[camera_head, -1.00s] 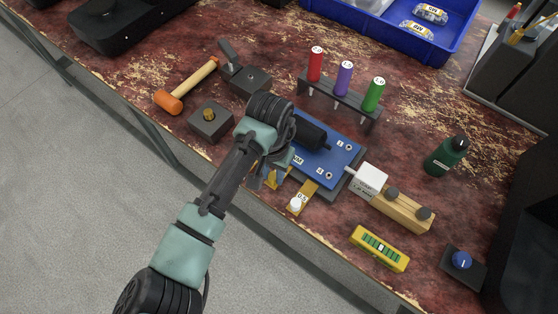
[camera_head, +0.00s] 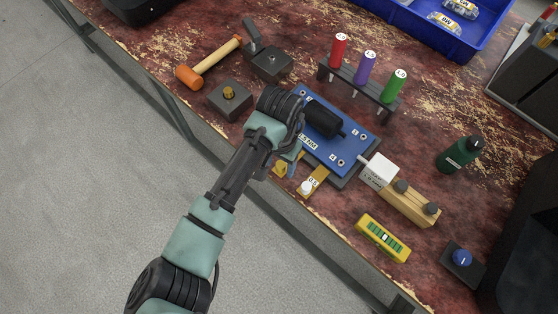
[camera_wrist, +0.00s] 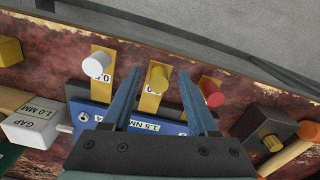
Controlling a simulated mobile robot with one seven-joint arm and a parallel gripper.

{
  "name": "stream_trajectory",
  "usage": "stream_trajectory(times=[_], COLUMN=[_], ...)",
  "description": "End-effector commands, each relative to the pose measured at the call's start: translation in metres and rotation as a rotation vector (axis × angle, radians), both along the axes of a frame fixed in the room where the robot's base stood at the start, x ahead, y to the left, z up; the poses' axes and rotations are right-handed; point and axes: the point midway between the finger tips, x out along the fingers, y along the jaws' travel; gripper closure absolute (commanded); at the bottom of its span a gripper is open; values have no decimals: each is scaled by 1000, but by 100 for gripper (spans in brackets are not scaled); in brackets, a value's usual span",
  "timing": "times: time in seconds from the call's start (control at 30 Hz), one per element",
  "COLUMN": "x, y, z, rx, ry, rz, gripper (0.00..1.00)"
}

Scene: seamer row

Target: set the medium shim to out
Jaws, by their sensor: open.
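A blue plate (camera_head: 335,136) with a black motor-like cylinder lies on the bench, with shim strips at its front edge. In the wrist view, the middle brass strip with a yellow knob (camera_wrist: 158,79) stands between the fingers of my open gripper (camera_wrist: 159,85); the fingers appear apart from the knob. A strip with a white knob (camera_wrist: 96,63) is to its left, and one with a red knob (camera_wrist: 212,95) to its right. The middle strip's label is not readable. In the head view, my wrist hides most of the strips; the white knob (camera_head: 306,187) shows beside it.
A white gap block marked 1.0 MM (camera_head: 377,170) sits right of the plate. A yellow level (camera_head: 383,238) lies in front. A rack holds red, purple and green cylinders (camera_head: 366,68). Dark blocks (camera_head: 230,99) and a hammer (camera_head: 208,63) lie to the left. The bench's front edge is close.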

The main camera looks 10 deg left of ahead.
Motion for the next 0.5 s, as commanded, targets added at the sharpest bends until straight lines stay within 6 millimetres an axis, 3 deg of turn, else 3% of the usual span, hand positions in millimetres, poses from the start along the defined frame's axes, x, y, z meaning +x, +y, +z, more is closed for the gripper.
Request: stream_trajectory(times=[0.17,0.5], x=[1,1], y=[-1,-1], z=[12,85], rx=[-2,0], ry=[-4,-5], rz=[-1,-3], gripper=[41,41])
